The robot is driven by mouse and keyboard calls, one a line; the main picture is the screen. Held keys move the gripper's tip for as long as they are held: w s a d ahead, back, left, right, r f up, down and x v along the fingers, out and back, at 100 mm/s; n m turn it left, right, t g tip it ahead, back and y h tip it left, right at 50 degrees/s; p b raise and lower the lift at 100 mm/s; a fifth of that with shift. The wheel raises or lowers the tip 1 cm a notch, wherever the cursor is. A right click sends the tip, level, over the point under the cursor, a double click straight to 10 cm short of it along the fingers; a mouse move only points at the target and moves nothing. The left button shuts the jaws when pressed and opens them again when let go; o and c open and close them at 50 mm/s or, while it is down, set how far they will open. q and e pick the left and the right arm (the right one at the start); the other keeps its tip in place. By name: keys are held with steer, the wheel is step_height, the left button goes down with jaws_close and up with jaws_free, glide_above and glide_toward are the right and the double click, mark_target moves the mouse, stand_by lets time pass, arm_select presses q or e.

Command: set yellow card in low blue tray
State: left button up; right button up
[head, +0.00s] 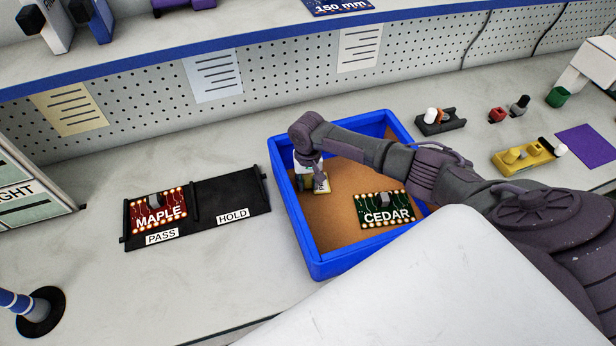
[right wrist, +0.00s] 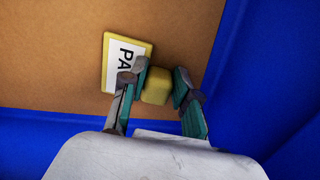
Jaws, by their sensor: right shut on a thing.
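The low blue tray (head: 318,262) with a brown floor stands in the middle of the bench. My right gripper (head: 319,177) reaches down inside its left part, near the left wall. It is shut on the yellow card (head: 322,188). In the right wrist view the fingers (right wrist: 160,90) stand either side of the card's yellow knob (right wrist: 157,84). The card's flat part (right wrist: 108,62), with a white label reading "PA", lies close over the tray floor. I cannot tell whether it touches the floor. My left gripper is not in view.
A green CEDAR board (head: 385,210) lies in the tray's right front part. A black holder (head: 232,198) to the left carries a red MAPLE board (head: 158,212) at PASS; HOLD is empty. A yellow fixture (head: 525,158) and purple sheet (head: 588,146) lie to the right.

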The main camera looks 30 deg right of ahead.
mark_target(308, 182)
steer(key=shift+f, duration=0.1)
steer(key=o, duration=1)
steer(key=shift+c, duration=0.2)
step_height(308, 182, up, 12)
